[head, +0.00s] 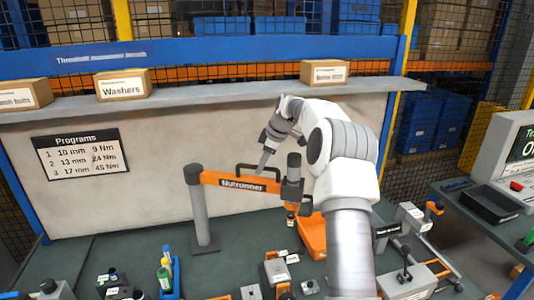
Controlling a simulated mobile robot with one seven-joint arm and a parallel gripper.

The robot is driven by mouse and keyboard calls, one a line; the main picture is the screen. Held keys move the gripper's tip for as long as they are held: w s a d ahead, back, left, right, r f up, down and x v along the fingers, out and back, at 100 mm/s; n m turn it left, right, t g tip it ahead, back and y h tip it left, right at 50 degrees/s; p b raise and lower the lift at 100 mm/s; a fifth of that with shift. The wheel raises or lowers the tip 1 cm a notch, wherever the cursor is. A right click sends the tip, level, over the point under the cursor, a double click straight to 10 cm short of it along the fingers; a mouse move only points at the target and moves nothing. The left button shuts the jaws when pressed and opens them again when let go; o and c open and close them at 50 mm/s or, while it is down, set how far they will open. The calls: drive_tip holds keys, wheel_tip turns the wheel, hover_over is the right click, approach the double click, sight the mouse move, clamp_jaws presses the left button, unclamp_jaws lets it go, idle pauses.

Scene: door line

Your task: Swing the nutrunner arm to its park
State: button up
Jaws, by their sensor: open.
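The orange nutrunner arm (238,182), labelled "Nutrunner", reaches right from the top of a grey post (200,217) on the bench. A dark bar handle (258,168) stands on top of the arm. My gripper (264,161) points down close to the handle and is open. I cannot tell whether its fingers are around the handle or only beside it. No park is clearly identifiable.
The green bench (140,252) carries an orange bin (313,236), a blue holder with bottles (168,277) and several small fixtures at the front. A grey shelf (210,91) with boxes crosses behind. A monitor (512,155) stands right. My arm hides part of the bench's right side.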

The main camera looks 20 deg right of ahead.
drive_tip(key=v, duration=1.7)
drive_tip(key=shift+b, duration=0.45)
drive_tip(key=s+a+m+h+b, duration=0.2)
drive_tip(key=s+a+m, duration=0.3)
drive_tip(key=s+a, duration=1.1)
drive_tip(key=s+a+f+m, duration=0.1)
drive_tip(key=s+f+m, duration=0.1)
drive_tip(key=s, duration=0.5)
drive_tip(key=s+a+f+m+b, duration=0.1)
drive_tip(key=s+a+f+m, duration=0.1)
drive_tip(key=s+f, duration=0.3)
drive_tip(key=s+a+f+m+t, duration=0.1)
drive_tip(key=s+f, duration=0.3)
drive_tip(key=s, duration=0.6)
drive_tip(key=shift+a+m, duration=0.55)
drive_tip(key=shift+m, duration=0.05)
drive_tip(key=shift+a, duration=0.1)
